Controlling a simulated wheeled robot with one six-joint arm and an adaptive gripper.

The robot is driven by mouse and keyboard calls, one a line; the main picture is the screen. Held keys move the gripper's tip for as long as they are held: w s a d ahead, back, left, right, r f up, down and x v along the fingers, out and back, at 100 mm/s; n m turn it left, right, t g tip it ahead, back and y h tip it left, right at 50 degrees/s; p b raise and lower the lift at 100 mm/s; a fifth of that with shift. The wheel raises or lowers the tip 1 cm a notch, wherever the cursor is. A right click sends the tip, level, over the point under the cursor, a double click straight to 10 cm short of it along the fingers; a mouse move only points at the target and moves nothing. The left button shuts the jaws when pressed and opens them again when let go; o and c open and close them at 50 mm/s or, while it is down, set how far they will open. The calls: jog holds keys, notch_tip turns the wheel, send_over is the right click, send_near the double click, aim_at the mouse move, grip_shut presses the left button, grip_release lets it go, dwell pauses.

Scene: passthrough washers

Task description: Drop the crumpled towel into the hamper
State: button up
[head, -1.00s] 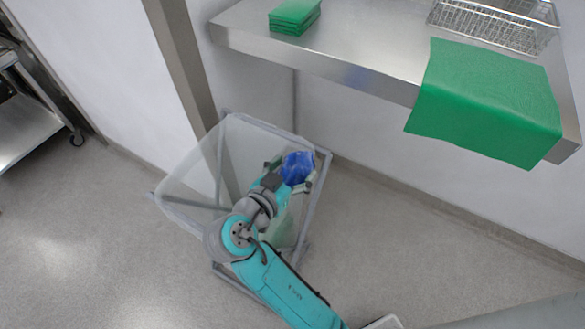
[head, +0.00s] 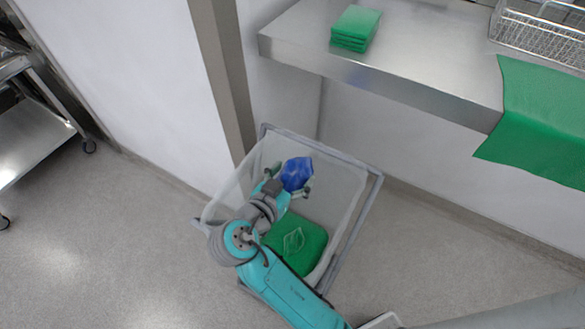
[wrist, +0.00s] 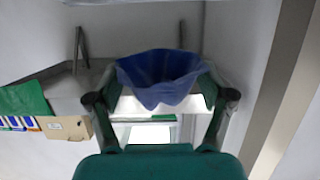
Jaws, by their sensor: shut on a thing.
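The crumpled blue towel (head: 297,173) is held in my gripper (head: 290,185), which is shut on it. The towel also fills the space between the fingers in the wrist view (wrist: 162,78). The hamper (head: 352,222) is a grey-framed bin with pale translucent walls on the floor below the shelf. In the head view my gripper and the towel overlap the hamper's opening, toward its back wall. Their height above the rim is hard to tell. A green cloth item (head: 308,243) lies in the hamper, partly hidden by my arm.
A steel shelf (head: 420,88) juts from the wall behind the hamper. It holds folded green towels (head: 355,28), a wire basket (head: 540,35) and a draped green cloth (head: 540,125). A steel cart (head: 35,130) stands at left. A wall post (head: 222,75) rises behind the hamper.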

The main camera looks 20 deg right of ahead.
jog(key=shift+f, duration=1.45)
jog(key=o, duration=1.1)
jog(key=v, duration=1.2)
